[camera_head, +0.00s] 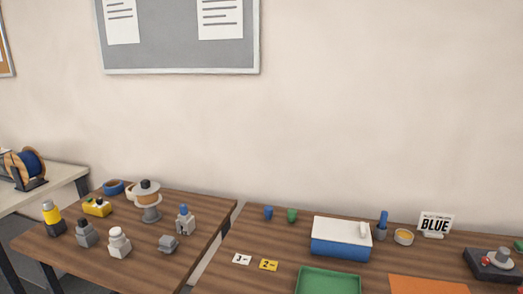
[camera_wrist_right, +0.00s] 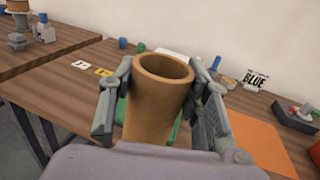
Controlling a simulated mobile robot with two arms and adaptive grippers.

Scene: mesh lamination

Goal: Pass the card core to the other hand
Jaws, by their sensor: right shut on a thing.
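A brown cardboard tube, the card core (camera_wrist_right: 158,98), stands upright with its open top toward the camera in the right wrist view. My right gripper (camera_wrist_right: 162,100) is shut on it, one finger on each side of the tube. The tube is held above the table with the green tray partly hidden behind it. Neither the card core nor either of my grippers shows in the head view. My left gripper is not in either view.
The right table holds a green tray (camera_head: 330,279), a blue-and-white box (camera_head: 341,238), an orange sheet (camera_head: 428,284), number cards, a BLUE sign (camera_head: 436,224) and a dark device (camera_head: 492,265). The left table (camera_head: 185,272) carries several small tools. A gap separates the tables.

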